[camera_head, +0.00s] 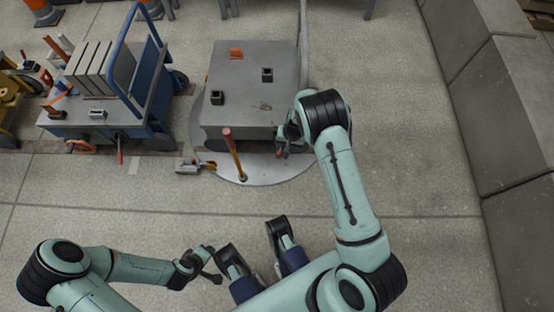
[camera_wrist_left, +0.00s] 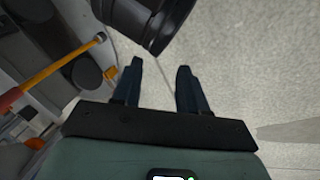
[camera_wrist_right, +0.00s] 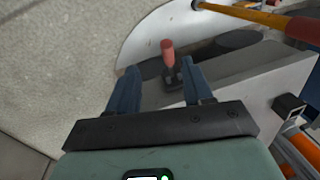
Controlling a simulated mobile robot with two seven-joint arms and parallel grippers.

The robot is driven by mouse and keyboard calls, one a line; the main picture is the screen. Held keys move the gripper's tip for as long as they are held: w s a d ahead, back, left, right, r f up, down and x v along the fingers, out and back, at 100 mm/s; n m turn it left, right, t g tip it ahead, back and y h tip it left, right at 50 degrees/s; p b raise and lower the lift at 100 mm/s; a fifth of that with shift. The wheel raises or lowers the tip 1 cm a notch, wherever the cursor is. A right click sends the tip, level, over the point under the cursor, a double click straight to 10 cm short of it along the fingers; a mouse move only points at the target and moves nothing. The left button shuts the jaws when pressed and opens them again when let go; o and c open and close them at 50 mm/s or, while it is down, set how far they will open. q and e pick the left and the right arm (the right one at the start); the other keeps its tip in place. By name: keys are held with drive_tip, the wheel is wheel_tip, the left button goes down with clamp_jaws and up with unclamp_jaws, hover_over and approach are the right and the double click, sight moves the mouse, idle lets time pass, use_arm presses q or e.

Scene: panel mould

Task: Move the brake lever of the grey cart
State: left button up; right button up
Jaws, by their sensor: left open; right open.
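The grey cart (camera_head: 235,112) stands on a pale round plate (camera_head: 270,172) on the floor. A short lever with a red knob (camera_wrist_right: 168,50) rises from a dark foot at the cart's near right corner; the knob also shows in the head view (camera_head: 280,153). My right gripper (camera_head: 281,143) is open at that corner. In the right wrist view its fingers (camera_wrist_right: 158,78) spread either side of the knob, which appears just beyond the tips; contact cannot be told. My left gripper (camera_head: 212,265) is open and empty, low in the head view, away from the cart.
A yellow bar with a red grip (camera_head: 228,134) stands at the cart's near side. A blue cart (camera_head: 120,125) with upright grey panels is to the left, and a yellow cart (camera_head: 6,108) further left. Grey blocks (camera_head: 520,150) line the right.

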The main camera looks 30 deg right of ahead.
drive_tip(key=w, duration=0.2)
drive_tip(key=b, duration=0.2)
hover_over(279, 154)
wheel_tip(279, 154, down, 6)
wheel_tip(279, 154, down, 6)
drive_tip(key=shift+s+r+b, duration=0.1)
drive_tip(key=shift+r+b, duration=0.15)
drive_tip(key=shift+b, duration=0.6)
use_arm(q)
wheel_tip(279, 154, down, 6)
drive_tip(key=s+a, duration=0.1)
drive_tip(key=shift+a+f+n+g+y, duration=0.15)
drive_tip(key=shift+a+n+g+y, duration=0.15)
drive_tip(key=shift+a, duration=0.05)
use_arm(e)
drive_tip(key=shift+f, duration=0.6)
use_arm(q)
drive_tip(key=shift+s, duration=0.1)
use_arm(e)
clamp_jaws()
